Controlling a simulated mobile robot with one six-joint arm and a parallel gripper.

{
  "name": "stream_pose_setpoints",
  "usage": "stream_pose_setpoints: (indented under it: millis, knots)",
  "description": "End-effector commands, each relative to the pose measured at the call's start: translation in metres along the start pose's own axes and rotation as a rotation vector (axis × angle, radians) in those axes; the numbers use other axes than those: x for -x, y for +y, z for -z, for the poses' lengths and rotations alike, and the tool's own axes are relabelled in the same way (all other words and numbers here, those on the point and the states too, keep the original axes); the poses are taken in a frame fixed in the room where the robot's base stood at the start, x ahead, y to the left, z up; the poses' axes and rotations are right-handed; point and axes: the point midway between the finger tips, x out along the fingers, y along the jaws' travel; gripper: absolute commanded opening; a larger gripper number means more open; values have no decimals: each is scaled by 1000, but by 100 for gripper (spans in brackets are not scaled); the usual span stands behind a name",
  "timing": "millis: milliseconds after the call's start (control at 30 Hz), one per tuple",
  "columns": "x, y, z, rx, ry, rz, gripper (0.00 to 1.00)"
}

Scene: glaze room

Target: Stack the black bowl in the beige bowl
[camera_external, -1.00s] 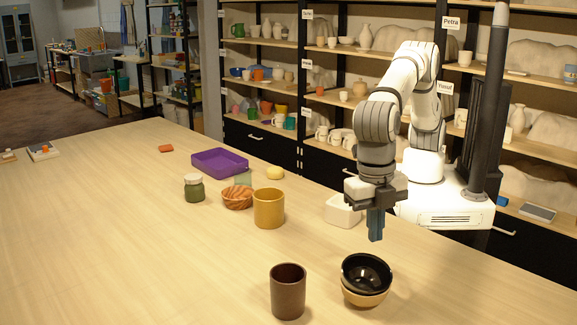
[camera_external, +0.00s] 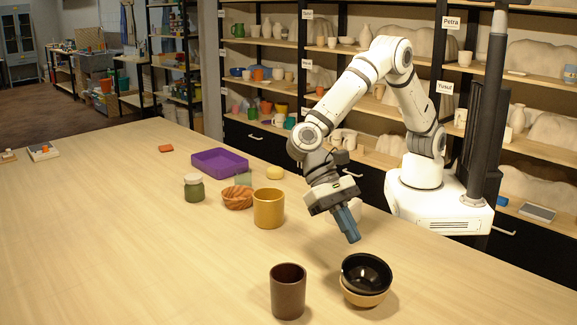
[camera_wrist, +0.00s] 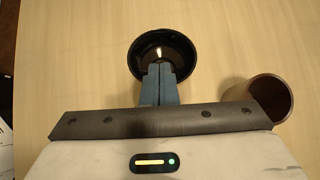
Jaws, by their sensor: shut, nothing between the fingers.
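The black bowl (camera_external: 366,270) sits inside the beige bowl (camera_external: 364,298) near the front right of the table, with its rim a little above the beige one. In the wrist view the black bowl (camera_wrist: 160,42) lies beyond my fingertips and hides the beige bowl. My gripper (camera_external: 354,240) is shut and empty, tilted down, above and just behind the bowls in the external view. Its blue fingers (camera_wrist: 159,68) are together in the wrist view and overlap the near part of the black bowl's outline. The fingers look apart from the bowl.
A dark brown cup (camera_external: 288,292) stands just left of the bowls. A mustard cup (camera_external: 268,209), a wooden bowl (camera_external: 237,198), a green jar (camera_external: 194,189) and a purple tray (camera_external: 219,163) stand farther back. The left of the table is mostly clear.

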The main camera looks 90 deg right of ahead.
Motion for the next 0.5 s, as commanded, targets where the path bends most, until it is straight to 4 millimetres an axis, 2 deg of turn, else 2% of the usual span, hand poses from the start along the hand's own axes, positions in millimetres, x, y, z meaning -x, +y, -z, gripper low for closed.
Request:
stream_pose_setpoints:
  millis: [167,500]
  knots:
    - [-16,0,0,-20,-3,0,0]
    - [-76,0,-1,-15,-1,-2,0]
